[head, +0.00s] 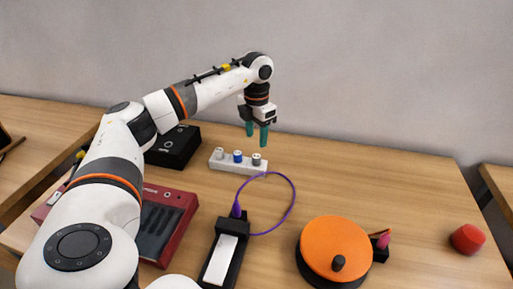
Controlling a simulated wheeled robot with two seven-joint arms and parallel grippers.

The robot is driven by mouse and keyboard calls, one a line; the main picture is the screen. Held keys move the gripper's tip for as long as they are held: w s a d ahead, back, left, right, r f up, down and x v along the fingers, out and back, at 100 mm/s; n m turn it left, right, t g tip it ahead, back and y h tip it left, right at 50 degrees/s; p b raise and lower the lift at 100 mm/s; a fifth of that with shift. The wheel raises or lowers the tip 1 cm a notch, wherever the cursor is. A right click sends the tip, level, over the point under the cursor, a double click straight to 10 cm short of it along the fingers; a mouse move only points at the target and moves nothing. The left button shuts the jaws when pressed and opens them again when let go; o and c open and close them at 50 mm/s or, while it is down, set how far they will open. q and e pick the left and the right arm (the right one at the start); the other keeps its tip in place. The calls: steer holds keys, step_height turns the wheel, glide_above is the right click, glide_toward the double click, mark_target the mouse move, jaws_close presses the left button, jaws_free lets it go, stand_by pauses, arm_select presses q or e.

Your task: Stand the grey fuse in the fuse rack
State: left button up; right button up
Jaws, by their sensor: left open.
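The white fuse rack (235,169) lies on the table towards the back, near the middle of the view. Three small pieces stand in a row in it: a pale grey one (219,153) at the left, a blue one (238,156) in the middle and a grey one with a dark top (257,159) at the right. I cannot tell which grey piece is the fuse meant. My left gripper (257,134) points down with its teal fingers apart and empty, above the right end of the rack and apart from it. My right gripper is not in view.
A black box (174,146) stands left of the rack. A red case (180,201), a black device with a white panel (222,254) and purple cable (293,205), an orange disc (335,246) and a red knob-like piece (467,239) lie nearer. The back right of the table is clear.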

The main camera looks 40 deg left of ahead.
arm_select(q)
steer(key=shift+r, duration=2.05)
